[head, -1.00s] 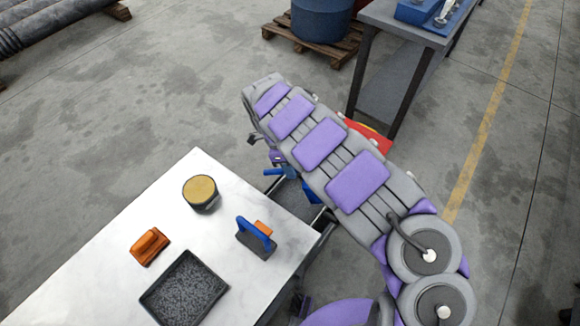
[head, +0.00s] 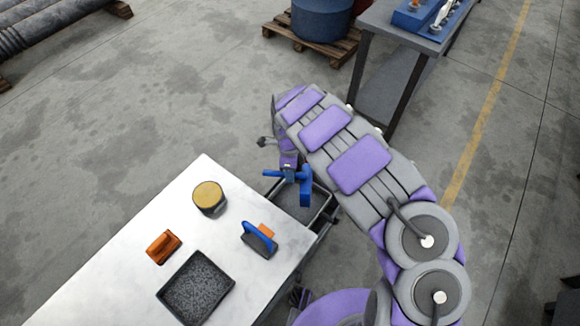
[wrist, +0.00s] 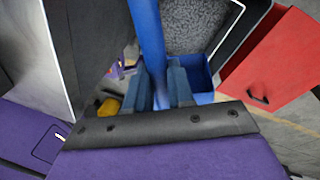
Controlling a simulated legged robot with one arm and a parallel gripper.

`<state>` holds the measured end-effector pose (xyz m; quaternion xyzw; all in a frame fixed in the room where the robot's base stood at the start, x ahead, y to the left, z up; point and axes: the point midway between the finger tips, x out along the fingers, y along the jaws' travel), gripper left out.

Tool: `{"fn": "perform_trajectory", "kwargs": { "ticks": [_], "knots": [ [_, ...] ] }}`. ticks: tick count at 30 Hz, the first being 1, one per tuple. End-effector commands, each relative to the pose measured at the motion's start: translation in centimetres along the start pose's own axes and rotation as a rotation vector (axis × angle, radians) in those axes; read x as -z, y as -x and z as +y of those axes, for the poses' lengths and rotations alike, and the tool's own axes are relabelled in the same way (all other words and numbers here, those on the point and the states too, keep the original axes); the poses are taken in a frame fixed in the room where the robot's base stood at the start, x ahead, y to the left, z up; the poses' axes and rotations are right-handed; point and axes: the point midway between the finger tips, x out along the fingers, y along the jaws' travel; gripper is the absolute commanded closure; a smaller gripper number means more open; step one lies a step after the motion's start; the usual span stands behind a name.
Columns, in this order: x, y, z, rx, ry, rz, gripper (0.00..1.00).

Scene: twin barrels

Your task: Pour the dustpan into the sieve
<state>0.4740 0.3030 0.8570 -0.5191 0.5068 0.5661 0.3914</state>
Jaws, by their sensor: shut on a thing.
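My gripper (head: 289,172) is shut on a blue handle, which runs up between its fingers in the wrist view (wrist: 152,45). The blue thing it holds, seemingly the dustpan (head: 305,190), hangs beside the white table's right end, over or at a grey open bin (head: 327,208). What the dustpan carries cannot be made out. A round dark pot with a tan top (head: 209,195), possibly the sieve, stands near the table's far corner, left of my gripper. A black square tray of grey speckled grit (head: 196,288) lies nearer on the table.
The white table (head: 120,270) also bears an orange block-like tool (head: 163,247) and a blue-handled tool with an orange part (head: 259,239). A red box with a dark handle (wrist: 268,65) shows in the wrist view. A grey bench (head: 385,35) and a blue barrel (head: 322,20) stand behind.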

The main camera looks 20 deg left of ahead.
Motion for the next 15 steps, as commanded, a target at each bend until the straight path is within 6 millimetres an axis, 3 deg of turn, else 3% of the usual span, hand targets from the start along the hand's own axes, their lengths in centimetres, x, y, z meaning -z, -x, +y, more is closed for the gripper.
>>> {"fn": "perform_trajectory", "kwargs": {
  "ticks": [15],
  "knots": [
    [0.06,0.99,0.17,-0.002,0.021,-0.139,1.00]
  ]
}}
